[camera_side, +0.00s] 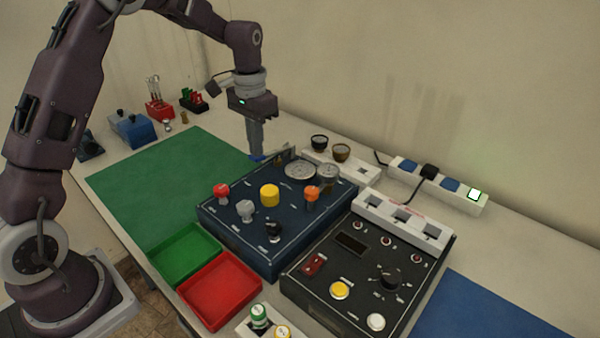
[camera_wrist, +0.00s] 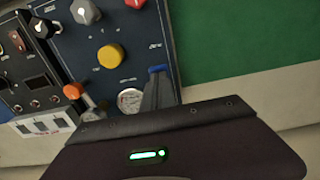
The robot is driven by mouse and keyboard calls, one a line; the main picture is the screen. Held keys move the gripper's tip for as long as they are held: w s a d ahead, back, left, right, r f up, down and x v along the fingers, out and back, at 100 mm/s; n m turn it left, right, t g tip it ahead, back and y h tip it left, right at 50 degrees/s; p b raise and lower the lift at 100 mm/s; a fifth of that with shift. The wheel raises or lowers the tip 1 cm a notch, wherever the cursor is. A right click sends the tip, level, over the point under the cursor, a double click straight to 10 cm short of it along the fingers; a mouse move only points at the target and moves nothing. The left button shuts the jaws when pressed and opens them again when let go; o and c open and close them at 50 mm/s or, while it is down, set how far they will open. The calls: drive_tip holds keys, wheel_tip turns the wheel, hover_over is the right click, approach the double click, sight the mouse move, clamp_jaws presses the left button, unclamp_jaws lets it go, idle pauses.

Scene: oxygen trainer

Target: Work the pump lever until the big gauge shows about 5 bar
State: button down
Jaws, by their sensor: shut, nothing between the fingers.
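The dark blue trainer panel (camera_side: 235,225) stands mid-bench. The big gauge (camera_side: 300,170) is a round pale dial at its back edge; it also shows in the wrist view (camera_wrist: 130,99), partly covered by my gripper. Its needle is too small to read. The pump lever, with a blue end (camera_side: 258,157), is at the panel's back left corner. My gripper (camera_side: 257,151) points down there, shut and empty, its tips close by the blue end. In the wrist view the blue end (camera_wrist: 157,69) shows just past the fingertips (camera_wrist: 158,80); I cannot tell whether they touch.
The panel carries a yellow knob (camera_side: 269,195), a red knob (camera_side: 222,191), an orange-topped valve (camera_side: 311,195) and a smaller gauge (camera_side: 328,171). A black control box (camera_side: 330,287) stands to its right. Green (camera_side: 183,253) and red (camera_side: 218,290) trays lie in front. The green mat (camera_side: 150,185) is clear.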

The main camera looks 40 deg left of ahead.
drive_tip(key=shift+f, duration=1.7)
drive_tip(key=shift+r, duration=1.95)
drive_tip(key=shift+f, duration=0.1)
idle(1.5)
idle(0.4)
